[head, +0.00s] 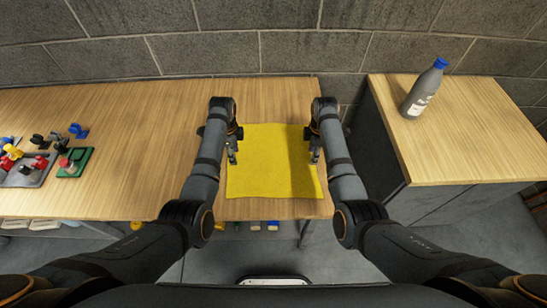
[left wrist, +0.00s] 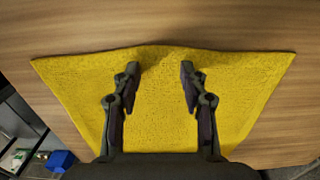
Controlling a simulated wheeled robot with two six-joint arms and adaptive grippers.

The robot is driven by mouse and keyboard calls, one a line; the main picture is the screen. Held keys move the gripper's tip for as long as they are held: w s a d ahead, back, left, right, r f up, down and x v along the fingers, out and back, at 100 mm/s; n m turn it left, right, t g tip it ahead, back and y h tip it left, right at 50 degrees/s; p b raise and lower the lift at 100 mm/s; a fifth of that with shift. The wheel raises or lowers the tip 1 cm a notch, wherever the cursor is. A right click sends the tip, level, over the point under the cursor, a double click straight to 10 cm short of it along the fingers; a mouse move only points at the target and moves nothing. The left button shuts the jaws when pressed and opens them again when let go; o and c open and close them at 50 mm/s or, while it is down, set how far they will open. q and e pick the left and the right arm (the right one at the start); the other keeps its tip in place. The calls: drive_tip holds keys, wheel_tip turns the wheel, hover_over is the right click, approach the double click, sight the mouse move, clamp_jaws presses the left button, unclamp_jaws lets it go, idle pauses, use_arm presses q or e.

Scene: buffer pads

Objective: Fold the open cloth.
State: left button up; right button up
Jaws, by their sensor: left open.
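A yellow cloth (head: 270,170) lies spread out on the wooden table between my two arms. Its surface has slight creases. In the left wrist view the cloth (left wrist: 155,105) fills the middle, with one edge running across the top and a small raised ripple there. My left gripper (head: 233,157) is over the cloth's left side; in the left wrist view its two fingers (left wrist: 160,72) are apart with only cloth beneath them. My right gripper (head: 314,158) is at the cloth's right edge; its fingers are too small to tell their opening.
The wooden table (head: 130,115) is bare left of the cloth. Farther left are a green block (head: 75,162), a grey tray with coloured parts (head: 28,170) and a blue piece (head: 78,130). A grey bottle with blue cap (head: 423,90) stands on the right cabinet (head: 450,150). A brick wall is behind.

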use_arm(q)
drive_tip(key=shift+f, duration=0.3)
use_arm(e)
drive_tip(key=shift+f, duration=0.35)
use_arm(q)
drive_tip(key=shift+r, duration=0.15)
drive_tip(key=shift+c, duration=0.9)
use_arm(e)
drive_tip(key=shift+r, duration=0.2)
drive_tip(key=shift+c, duration=0.9)
use_arm(q)
clamp_jaws()
use_arm(e)
drive_tip(key=shift+f, duration=0.1)
clamp_jaws()
